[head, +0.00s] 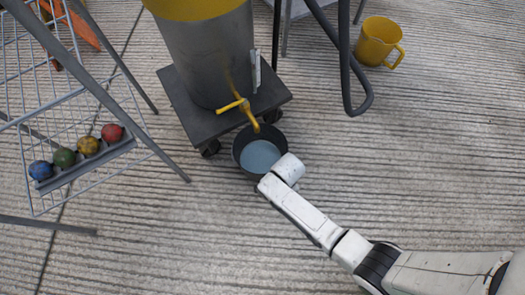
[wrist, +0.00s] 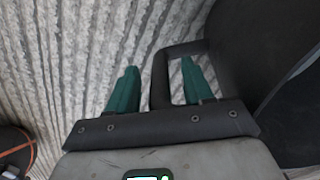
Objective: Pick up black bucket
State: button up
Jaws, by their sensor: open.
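The black bucket (head: 271,138) stands on the ground below a yellow tap (head: 243,106), with a flat blue-grey surface inside it. In the wrist view its dark wall (wrist: 262,40) fills the right side, and a dark loop handle (wrist: 160,82) sticks out from it. My gripper (wrist: 158,66) has two green fingers, spread apart. One bar of the handle lies between them, and the right finger shows within the loop's opening. I cannot tell whether either finger touches the handle. In the head view my white wrist is at the bucket's lower right edge and hides the fingers and handle.
A grey barrel (head: 208,60) with the tap stands on a dark wheeled base (head: 185,100) just behind the bucket. A wire rack (head: 75,95) with several coloured balls is at left. The ribbed floor at right is clear.

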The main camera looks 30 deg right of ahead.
jog(key=shift+c, duration=0.2)
grip_shut()
dwell(0.3)
dwell(0.9)
jog(key=shift+w+r, duration=0.1)
jog(key=shift+w, duration=0.05)
